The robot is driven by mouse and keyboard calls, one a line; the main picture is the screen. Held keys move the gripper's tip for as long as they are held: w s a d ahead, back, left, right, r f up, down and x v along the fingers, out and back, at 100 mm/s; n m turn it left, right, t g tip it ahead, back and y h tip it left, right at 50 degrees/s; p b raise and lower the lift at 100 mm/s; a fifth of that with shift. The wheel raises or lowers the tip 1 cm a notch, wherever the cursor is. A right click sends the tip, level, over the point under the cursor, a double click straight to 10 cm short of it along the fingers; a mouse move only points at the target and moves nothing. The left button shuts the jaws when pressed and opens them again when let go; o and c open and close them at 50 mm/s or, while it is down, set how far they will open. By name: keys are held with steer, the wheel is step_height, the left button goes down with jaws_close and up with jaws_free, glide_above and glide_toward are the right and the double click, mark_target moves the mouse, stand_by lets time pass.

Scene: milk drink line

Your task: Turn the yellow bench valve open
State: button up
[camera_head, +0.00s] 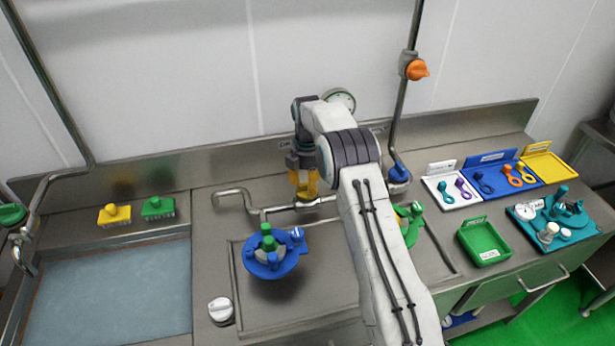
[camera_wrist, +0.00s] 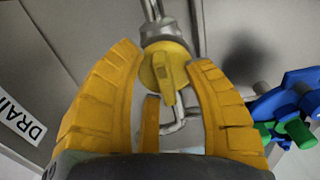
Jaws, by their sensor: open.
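The yellow bench valve (camera_wrist: 158,66) shows in the wrist view as a round yellow knob with a raised bar handle, mounted on a steel pipe. The bar runs roughly up and down in that picture. My gripper (camera_wrist: 165,58) is open, with its yellow fingers on both sides of the knob and a third finger below it. I cannot tell whether any finger touches the knob. In the head view my gripper (camera_head: 304,185) points down over the bench pipe (camera_head: 318,201), and its fingers hide the valve or blend with it.
A blue round fitting with a green top (camera_head: 268,255) stands in front of the pipe. A blue valve (camera_head: 398,172) is on the pipe to the right, and an orange valve (camera_head: 416,69) is above it. A sink (camera_head: 110,290) lies left; trays (camera_head: 484,242) stand right.

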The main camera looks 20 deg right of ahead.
step_height(320, 180, up, 12)
stand_by(0.6)
stand_by(0.5)
